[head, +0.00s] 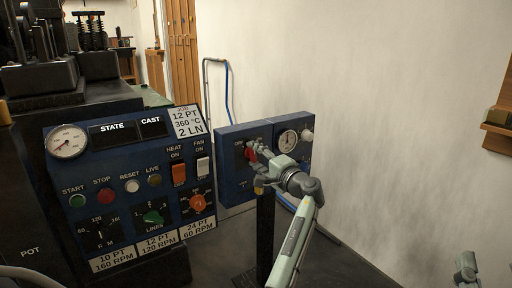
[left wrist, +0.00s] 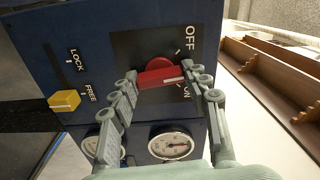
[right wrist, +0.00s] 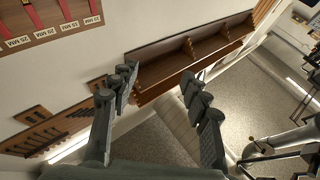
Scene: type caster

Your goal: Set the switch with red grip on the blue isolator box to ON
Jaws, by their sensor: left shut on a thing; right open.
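The blue isolator box (head: 229,140) stands right of the main control panel, against the wall side. Its red grip (left wrist: 158,77) sits on a dark plate marked OFF and ON in the left wrist view. The white line on the grip points right, between the two labels and nearer ON; a finger partly covers the ON side. My left gripper (left wrist: 161,74) is shut on the red grip, one finger at each end; in the head view it covers much of the grip (head: 251,155). My right gripper (right wrist: 158,78) is open and empty, away from the box.
A yellow LOCK/FREE knob (left wrist: 64,101) sits on the isolator box beside the switch, near FREE. The control panel (head: 110,205) stands left. A wooden shelf (right wrist: 185,65) is near my right gripper.

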